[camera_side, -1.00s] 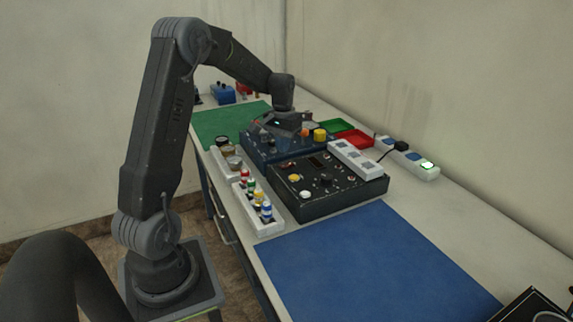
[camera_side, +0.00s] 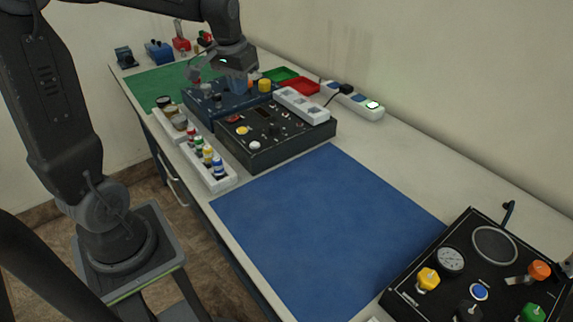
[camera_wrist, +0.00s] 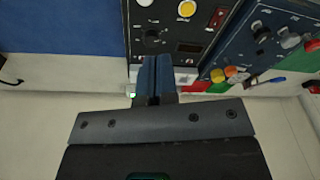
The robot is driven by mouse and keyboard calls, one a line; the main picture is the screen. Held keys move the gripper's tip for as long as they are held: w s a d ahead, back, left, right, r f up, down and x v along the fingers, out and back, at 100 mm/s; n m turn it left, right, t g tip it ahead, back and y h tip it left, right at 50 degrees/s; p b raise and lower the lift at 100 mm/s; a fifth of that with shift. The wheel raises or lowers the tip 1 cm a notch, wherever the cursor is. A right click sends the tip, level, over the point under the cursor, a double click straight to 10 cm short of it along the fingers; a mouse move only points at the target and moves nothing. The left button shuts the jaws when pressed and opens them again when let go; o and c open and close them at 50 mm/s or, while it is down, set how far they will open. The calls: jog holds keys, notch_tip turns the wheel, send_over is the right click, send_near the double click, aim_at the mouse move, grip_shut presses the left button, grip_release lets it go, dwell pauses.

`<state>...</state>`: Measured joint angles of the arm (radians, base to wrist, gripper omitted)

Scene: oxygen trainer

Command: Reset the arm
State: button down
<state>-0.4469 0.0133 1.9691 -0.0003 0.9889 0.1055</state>
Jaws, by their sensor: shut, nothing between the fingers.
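My gripper (camera_wrist: 155,76) shows in the wrist view with its two dark fingers together and nothing between them. In the side view my gripper (camera_side: 236,82) hangs above the blue control box (camera_side: 197,112), pointing down. In the wrist view the fingertips lie over the edge of the black control box (camera_wrist: 152,17). I cannot tell the height of the fingers above the boxes.
The black control box (camera_side: 262,150) with a white strip (camera_side: 303,104) stands nearer. White racks (camera_side: 222,183) line the bench's left edge. A blue mat (camera_side: 325,220) lies clear. A gauge panel (camera_side: 455,290) stands front right. Green (camera_side: 282,75) and red trays (camera_side: 304,86) sit behind.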

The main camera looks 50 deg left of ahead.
jog(key=s+d+r+m+t, duration=0.2)
jog(key=s+d+m+t, duration=0.1)
jog(key=s+d, duration=1.1)
jog(key=shift+s+d+r+m+t+h, duration=0.2)
jog(key=shift+s+d+m+t+h, duration=0.25)
jog(key=shift+d, duration=0.7)
jog(key=shift+w, duration=0.1)
